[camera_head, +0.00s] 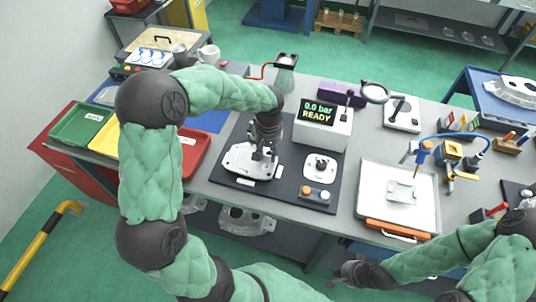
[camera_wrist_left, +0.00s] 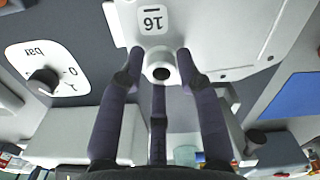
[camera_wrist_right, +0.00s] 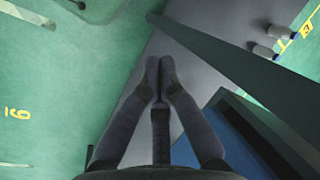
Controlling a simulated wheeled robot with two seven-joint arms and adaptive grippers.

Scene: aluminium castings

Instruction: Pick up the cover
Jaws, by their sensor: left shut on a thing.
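The cover (camera_head: 241,162) is a light grey metal casting on the dark mat of the workbench, left of the pressure tester. In the left wrist view the cover (camera_wrist_left: 230,45) carries a plate marked 16 and a round hollow boss. My left gripper (camera_head: 262,153) points down at the cover from above; its fingers (camera_wrist_left: 160,70) are shut around the boss. I cannot tell whether the cover is clear of the mat. My right gripper (camera_head: 338,277) is away in front of the bench; its fingertips (camera_wrist_right: 160,65) are together with nothing between them.
The tester (camera_head: 322,128) reads 0.0 bar READY. A dial plate (camera_head: 320,167) and a button box (camera_head: 315,195) are right of the cover. A white tray (camera_head: 372,210) with a part stands further right. Red, yellow and green bins (camera_head: 75,124) are at left.

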